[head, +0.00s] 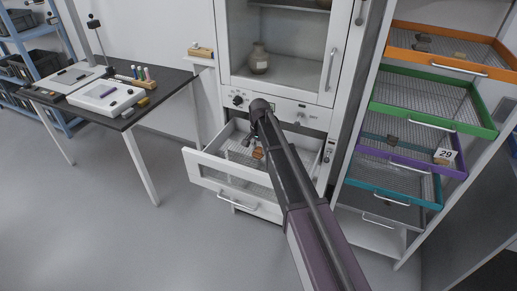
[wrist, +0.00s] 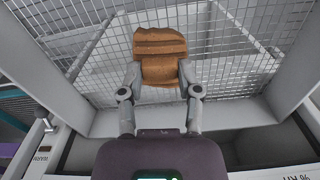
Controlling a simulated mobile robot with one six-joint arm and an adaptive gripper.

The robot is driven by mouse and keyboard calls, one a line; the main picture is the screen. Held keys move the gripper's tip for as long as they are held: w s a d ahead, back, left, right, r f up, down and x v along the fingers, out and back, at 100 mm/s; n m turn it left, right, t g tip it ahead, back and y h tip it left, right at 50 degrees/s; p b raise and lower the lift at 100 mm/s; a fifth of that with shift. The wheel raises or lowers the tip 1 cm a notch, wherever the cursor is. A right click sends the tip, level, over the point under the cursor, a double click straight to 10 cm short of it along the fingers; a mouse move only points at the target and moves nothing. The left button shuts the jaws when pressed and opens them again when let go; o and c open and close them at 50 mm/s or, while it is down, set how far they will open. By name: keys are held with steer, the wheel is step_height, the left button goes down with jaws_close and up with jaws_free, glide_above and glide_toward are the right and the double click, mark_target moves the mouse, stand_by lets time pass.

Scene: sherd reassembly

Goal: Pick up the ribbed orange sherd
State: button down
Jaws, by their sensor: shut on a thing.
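The ribbed orange sherd (wrist: 160,60) is between the two fingers of my gripper (wrist: 160,84) in the wrist view. Its ridged upper part stands out beyond the fingertips. My gripper is shut on it, with a finger against each side. Behind it is the wire mesh of the open drawer (head: 232,182). My gripper (head: 252,146) there is small and partly hidden by my arm. I cannot tell whether the sherd touches the mesh.
The drawer's walls surround my gripper closely. Above it is a white cabinet with a jar (head: 259,58) behind glass. At right is a rack of coloured mesh trays (head: 430,122). At left is a dark-topped table (head: 122,121) with tools. The floor at left is clear.

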steer(key=shift+r, duration=0.35)
stand_by(0.6)
